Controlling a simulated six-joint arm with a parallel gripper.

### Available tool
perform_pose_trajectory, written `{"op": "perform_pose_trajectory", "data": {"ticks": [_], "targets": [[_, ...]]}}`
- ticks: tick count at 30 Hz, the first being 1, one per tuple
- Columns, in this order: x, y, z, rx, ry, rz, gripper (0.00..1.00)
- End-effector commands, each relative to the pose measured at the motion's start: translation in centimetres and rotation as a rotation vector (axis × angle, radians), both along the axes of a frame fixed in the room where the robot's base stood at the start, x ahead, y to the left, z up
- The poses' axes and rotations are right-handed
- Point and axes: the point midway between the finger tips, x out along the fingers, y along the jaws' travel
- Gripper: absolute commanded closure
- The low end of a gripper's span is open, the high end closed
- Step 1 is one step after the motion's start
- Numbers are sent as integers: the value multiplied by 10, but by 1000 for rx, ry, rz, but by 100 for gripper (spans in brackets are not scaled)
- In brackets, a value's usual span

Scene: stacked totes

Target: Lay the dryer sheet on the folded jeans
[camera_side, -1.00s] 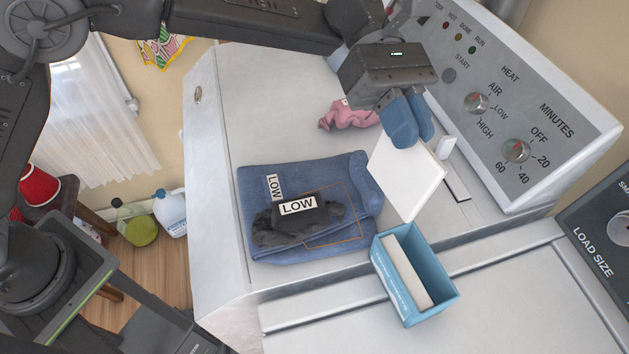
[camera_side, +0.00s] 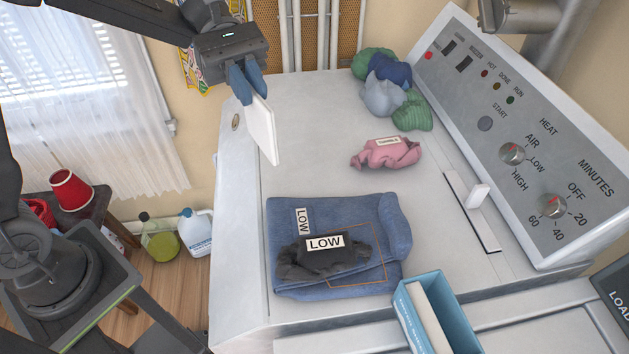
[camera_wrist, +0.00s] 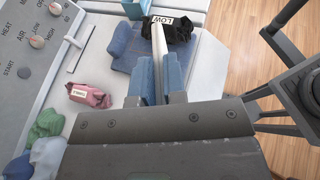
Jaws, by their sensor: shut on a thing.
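My gripper (camera_side: 243,82) is shut on the white dryer sheet (camera_side: 262,133) and holds it upright above the dryer top's left back part. In the wrist view the sheet (camera_wrist: 159,42) shows edge-on between the blue fingertips (camera_wrist: 157,75). The folded blue jeans (camera_side: 385,225) lie on the dryer top, below and to the right of the sheet in the side view. A dark grey cloth (camera_side: 310,265) with a LOW tag lies on the jeans. Another LOW tag (camera_side: 303,221) is on the jeans themselves. The sheet is apart from the jeans.
A blue box (camera_side: 455,310) with white sheets stands in front of the jeans. A pink cloth (camera_side: 388,153) and several balled socks (camera_side: 383,97) lie behind. The control panel (camera_side: 500,110) rises at the right. The dryer top is clear left of the pink cloth.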

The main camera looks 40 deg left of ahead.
Motion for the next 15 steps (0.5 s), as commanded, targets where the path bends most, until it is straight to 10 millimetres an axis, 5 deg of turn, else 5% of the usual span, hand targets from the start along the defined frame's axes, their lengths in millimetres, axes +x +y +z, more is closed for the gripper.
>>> {"op": "perform_pose_trajectory", "data": {"ticks": [9, 15], "targets": [[-6, -69, -41, 1, 4, -5, 100], [-6, -87, -53, 1, 2, -1, 100]]}}
